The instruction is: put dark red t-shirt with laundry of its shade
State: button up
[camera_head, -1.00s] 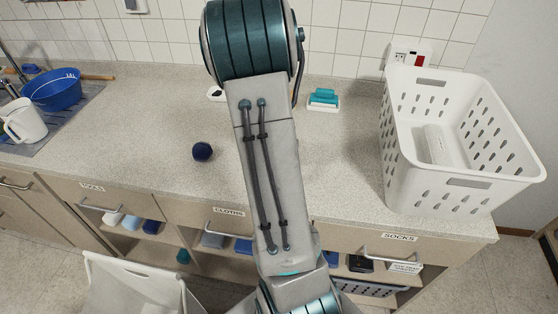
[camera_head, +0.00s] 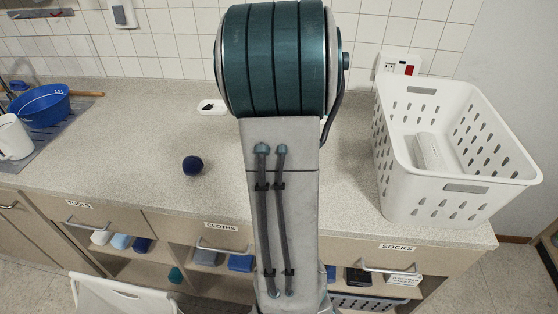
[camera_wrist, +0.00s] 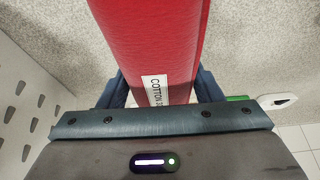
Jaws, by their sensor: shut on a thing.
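The red t-shirt (camera_wrist: 150,40) shows in the wrist view as a smooth folded or rolled bundle. It has a white tag, partly legible as "COTTON". My gripper (camera_wrist: 162,92) is shut on it, one blue finger on each side, above the speckled counter. In the head view my arm hides both gripper and shirt. A white perforated basket (camera_head: 462,186) stands on the counter at the right with a whitish rolled item (camera_head: 428,150) inside. Its wall also shows at the left of the wrist view (camera_wrist: 22,95). A white hamper (camera_head: 115,294) stands at the lower left, its inside mostly out of view.
A dark navy ball (camera_head: 193,165) lies on the counter left of my arm. A small white dish (camera_head: 212,107) is near the wall. A blue basin (camera_head: 40,104) and white jug (camera_head: 12,138) are far left. Shelves and drawers labelled TOOLS, CLOTHS and SOCKS run below.

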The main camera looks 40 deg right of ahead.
jog(key=d+r, duration=0.1)
jog(key=s+d+r, duration=0.1)
jog(key=s+d+r+b, duration=0.1)
jog(key=d, duration=0.1)
jog(key=shift+s, duration=0.25)
